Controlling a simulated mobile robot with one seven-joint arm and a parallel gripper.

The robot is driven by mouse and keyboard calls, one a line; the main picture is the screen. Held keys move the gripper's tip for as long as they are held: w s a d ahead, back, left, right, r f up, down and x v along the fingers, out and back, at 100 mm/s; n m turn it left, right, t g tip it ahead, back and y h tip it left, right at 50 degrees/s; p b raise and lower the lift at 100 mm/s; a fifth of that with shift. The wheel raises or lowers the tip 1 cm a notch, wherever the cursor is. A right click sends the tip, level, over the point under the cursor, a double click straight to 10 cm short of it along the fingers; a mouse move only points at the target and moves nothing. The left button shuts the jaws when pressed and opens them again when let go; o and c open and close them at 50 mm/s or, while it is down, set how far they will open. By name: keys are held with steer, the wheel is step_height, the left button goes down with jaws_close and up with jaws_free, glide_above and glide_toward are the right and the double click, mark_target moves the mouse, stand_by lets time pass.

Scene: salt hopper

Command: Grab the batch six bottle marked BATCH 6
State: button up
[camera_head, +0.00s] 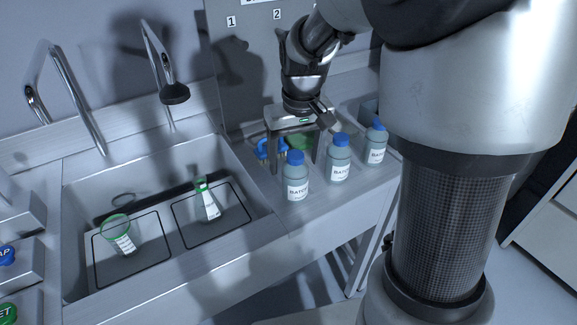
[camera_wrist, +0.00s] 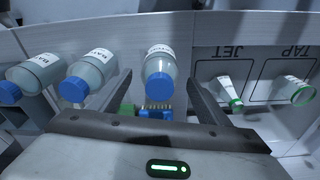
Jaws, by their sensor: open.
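Three bottles with blue caps and white labels stand in a row on the counter right of the sink: a near-left one (camera_head: 296,182), a middle one (camera_head: 339,164) and a far-right one (camera_head: 376,145). Their labels begin with BATCH; I cannot read any number. My gripper (camera_head: 295,157) is open and empty, behind the near-left bottle. In the wrist view, my open fingers (camera_wrist: 160,80) point toward a bottle (camera_wrist: 160,66) that appears between them, not visibly gripped. The other two bottles (camera_wrist: 88,75) (camera_wrist: 36,73) show left of my fingers.
A blue object (camera_head: 267,148) and a green one (camera_head: 300,141) lie behind the bottles. The sink (camera_head: 160,160) holds two green-rimmed flasks (camera_head: 118,235) (camera_head: 207,204) in black frames, marked TAP and JET. A faucet (camera_head: 173,93) overhangs it. A grey panel (camera_head: 235,75) stands behind.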

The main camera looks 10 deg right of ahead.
steer(key=shift+f, duration=0.45)
steer(key=shift+c, duration=0.3)
steer(key=shift+w+r, duration=0.1)
steer(key=c, duration=1.7)
